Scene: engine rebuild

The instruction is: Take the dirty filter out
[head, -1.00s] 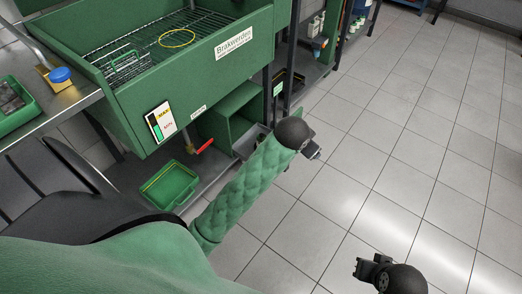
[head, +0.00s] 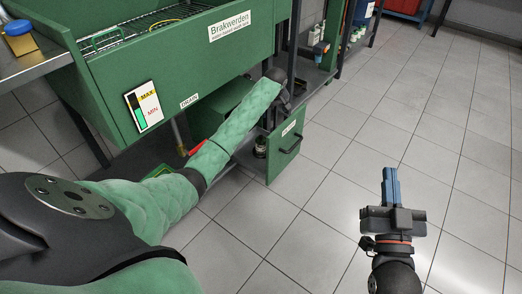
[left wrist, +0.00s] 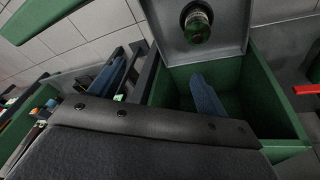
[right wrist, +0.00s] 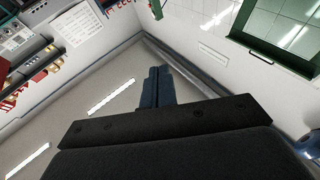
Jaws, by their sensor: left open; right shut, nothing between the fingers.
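A small dark cylinder with a pale band (head: 260,147) stands low beside the open green labelled panel with a handle (head: 287,152), under the washer. A round greenish cylinder (left wrist: 197,24) shows on a grey surface in the left wrist view; it may be the dirty filter, but I cannot tell for sure. My left gripper (left wrist: 155,88) is open and empty. Its two blue fingers are far apart, one in front of an open green box (left wrist: 262,95). In the head view it is mostly hidden behind my arm. My right gripper (head: 390,187) is shut and empty over the floor.
A dark rack post (head: 294,40) and lower shelf stand close beside the hand. The tiled floor (head: 440,130) to the right is clear.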

